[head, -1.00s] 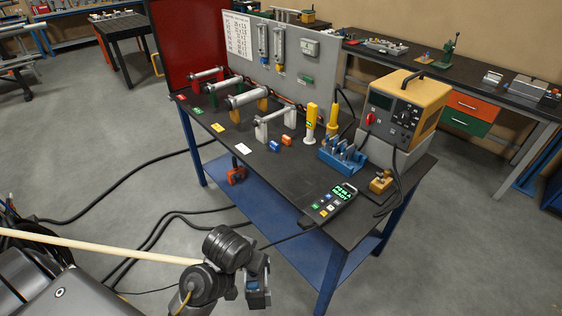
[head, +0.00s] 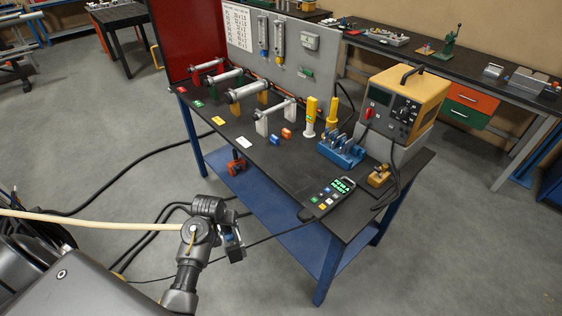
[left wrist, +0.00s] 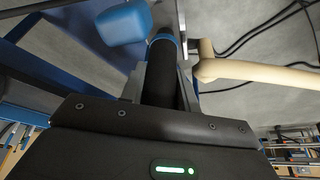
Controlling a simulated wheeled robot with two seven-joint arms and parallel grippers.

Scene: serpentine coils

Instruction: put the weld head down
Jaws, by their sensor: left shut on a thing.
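My left gripper (head: 233,245) is in front of the workbench's near edge, outside the bench top, in the head view. In the left wrist view its jaws are shut on a black cylindrical part with a blue ring, which I take for the weld head (left wrist: 164,78). A blue block (left wrist: 124,23) shows beside the ring, and I cannot tell if it belongs to the head. In the head view the held part is small and mostly hidden by the gripper. My right gripper is not in view.
The dark bench top (head: 290,180) holds clamped tubes (head: 248,91), a blue rack (head: 341,151), a keypad unit (head: 333,196) and an orange power unit (head: 403,105). Its near strip has free room. Black cables lie on the floor.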

